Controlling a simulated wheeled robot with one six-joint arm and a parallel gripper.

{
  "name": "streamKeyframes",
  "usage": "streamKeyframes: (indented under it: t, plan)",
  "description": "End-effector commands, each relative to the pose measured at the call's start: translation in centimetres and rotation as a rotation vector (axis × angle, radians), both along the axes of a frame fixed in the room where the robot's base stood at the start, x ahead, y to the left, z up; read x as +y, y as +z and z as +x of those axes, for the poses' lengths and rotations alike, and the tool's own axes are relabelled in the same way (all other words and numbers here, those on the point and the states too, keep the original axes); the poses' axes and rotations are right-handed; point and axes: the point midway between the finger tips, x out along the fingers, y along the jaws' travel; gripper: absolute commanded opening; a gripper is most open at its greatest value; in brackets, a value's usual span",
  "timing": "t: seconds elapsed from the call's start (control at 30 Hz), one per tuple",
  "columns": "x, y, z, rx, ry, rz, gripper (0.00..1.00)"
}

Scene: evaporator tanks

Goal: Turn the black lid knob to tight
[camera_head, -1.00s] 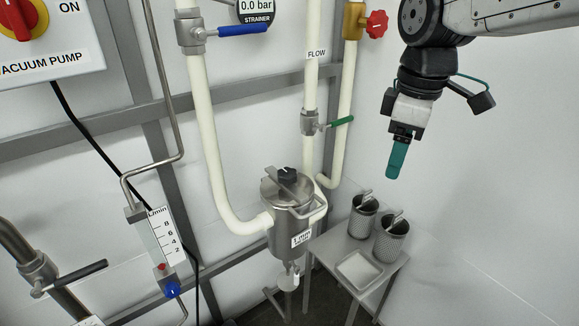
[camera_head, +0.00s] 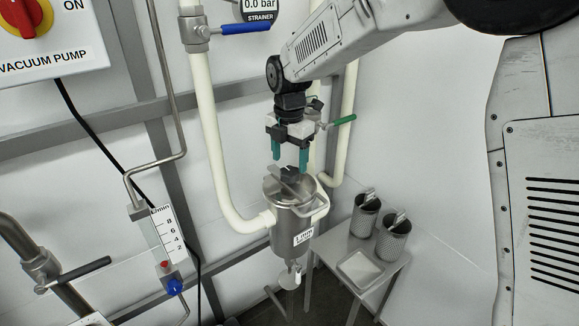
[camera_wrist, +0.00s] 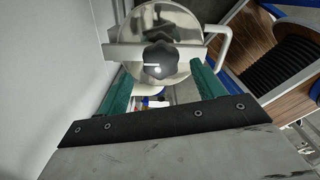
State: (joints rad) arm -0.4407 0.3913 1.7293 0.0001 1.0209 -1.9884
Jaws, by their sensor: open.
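The black lid knob (camera_head: 289,174) sits on top of the steel strainer pot (camera_head: 287,222). In the wrist view the knob (camera_wrist: 158,61) is a dark lobed shape with a white mark, on a bar across the round lid (camera_wrist: 160,22). My gripper (camera_head: 290,164) is open, its teal fingers pointing down close above the knob. In the wrist view its two fingers (camera_wrist: 162,88) stand apart to the left and right of the knob in the picture. Contact with the knob cannot be told.
A small table (camera_head: 385,272) with two mesh baskets and a white tray stands to the right.

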Motion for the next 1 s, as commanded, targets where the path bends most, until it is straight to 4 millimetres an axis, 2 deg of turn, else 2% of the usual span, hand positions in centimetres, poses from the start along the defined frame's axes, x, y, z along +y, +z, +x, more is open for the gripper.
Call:
streamKeyframes:
  t: [0.1, 0.2, 0.53, 0.57, 0.7, 0.73, 1.0]
  plan:
    - [0.0, -1.8, 0.0, 0.003, -0.001, -0.002, 0.67]
    - [0.0, -2.7, 0.0, 0.001, -0.002, -0.001, 0.67]
    - [-0.1, -3.2, 0.0, 0.0, -0.002, 0.0, 0.67]
    - [0.0, -3.2, 0.0, 0.0, -0.002, 0.0, 0.65]
    - [-0.1, -3.1, 0.0, 0.0, -0.002, 0.0, 0.26]
    - [-0.1, -3.1, 0.0, 0.0, -0.002, 0.0, 0.23]
    - [0.0, -3.1, 0.0, -0.001, -0.02, 0.001, 0.23]
